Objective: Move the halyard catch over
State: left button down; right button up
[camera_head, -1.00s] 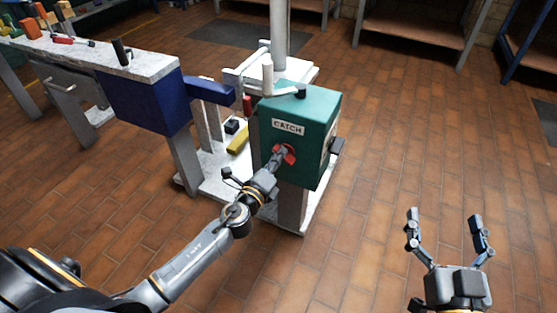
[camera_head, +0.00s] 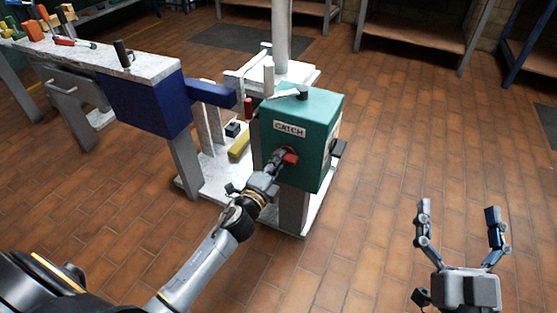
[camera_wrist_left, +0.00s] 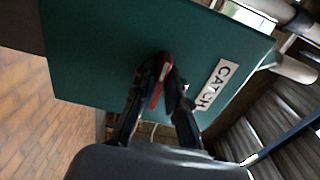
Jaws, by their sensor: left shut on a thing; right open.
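The halyard catch is a red handle (camera_head: 290,158) on the front of a green box (camera_head: 310,125) with a white CATCH label (camera_head: 289,129). My left gripper (camera_head: 277,160) is at the handle and shut on it. In the left wrist view the red handle (camera_wrist_left: 156,93) shows between the fingers of my left gripper (camera_wrist_left: 163,82), against the green face. The fingers hide part of the handle and its mount. My right gripper (camera_head: 458,222) is open and empty above the brick floor, well right of the box.
A white post (camera_head: 281,35) stands behind the box. A workbench with tools (camera_head: 150,62) and a blue box (camera_head: 150,102) is at left. The floor at right is clear.

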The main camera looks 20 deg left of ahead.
dwell(0.3)
pick_arm(q)
jog(key=c, duration=1.4)
grip_release()
jog(key=shift+o, duration=0.2)
jog(key=s, duration=1.2)
jog(key=shift+a, duration=0.2)
